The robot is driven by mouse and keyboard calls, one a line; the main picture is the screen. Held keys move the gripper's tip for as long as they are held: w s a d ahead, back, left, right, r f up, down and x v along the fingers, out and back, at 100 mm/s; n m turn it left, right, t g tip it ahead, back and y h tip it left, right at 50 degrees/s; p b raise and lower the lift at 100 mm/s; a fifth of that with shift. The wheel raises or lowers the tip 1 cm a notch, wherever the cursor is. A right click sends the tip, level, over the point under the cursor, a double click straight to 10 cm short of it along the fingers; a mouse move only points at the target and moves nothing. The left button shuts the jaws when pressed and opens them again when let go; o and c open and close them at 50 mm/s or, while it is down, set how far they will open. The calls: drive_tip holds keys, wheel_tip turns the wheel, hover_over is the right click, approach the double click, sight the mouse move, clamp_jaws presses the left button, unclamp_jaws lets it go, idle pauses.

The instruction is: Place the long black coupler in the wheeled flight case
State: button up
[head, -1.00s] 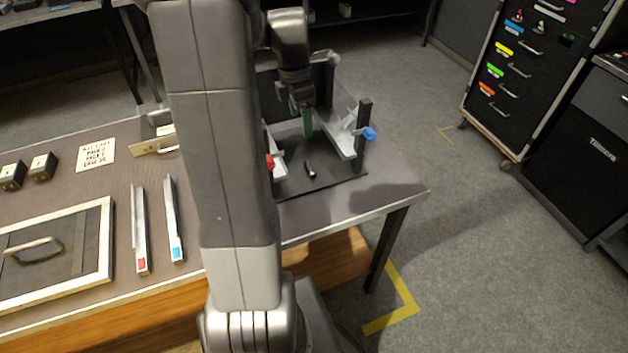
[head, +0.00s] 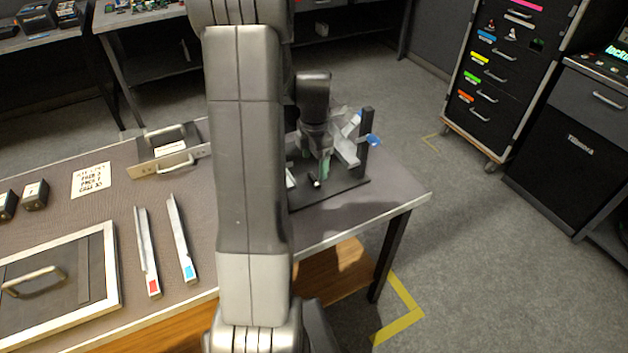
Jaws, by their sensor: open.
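A small dark piece with a pale highlight, which looks like the long black coupler (head: 316,182), lies on the black base plate (head: 345,186) of a fixture on the table. My gripper (head: 324,170) is over the plate, its green-tinted finger close beside the dark piece. It is open, and I cannot tell whether it touches the piece. My arm hides the left part of the fixture. A tall black case with drawers and colored labels (head: 500,70) stands on casters at the right, apart from the table; it looks like the wheeled flight case.
Light metal rails and a black post with a blue knob (head: 374,140) rise beside my gripper. A red-tipped channel (head: 148,255), a blue-tipped channel (head: 181,240) and a framed panel with a handle (head: 60,280) lie at left. Open floor separates table and case.

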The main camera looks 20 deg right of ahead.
sight(314, 177)
wheel_tip(314, 177, down, 5)
drive_tip(key=shift+a+f, duration=0.1)
drive_tip(key=c, duration=1.2)
drive_tip(key=shift+o, duration=0.2)
drive_tip(key=shift+r, duration=0.2)
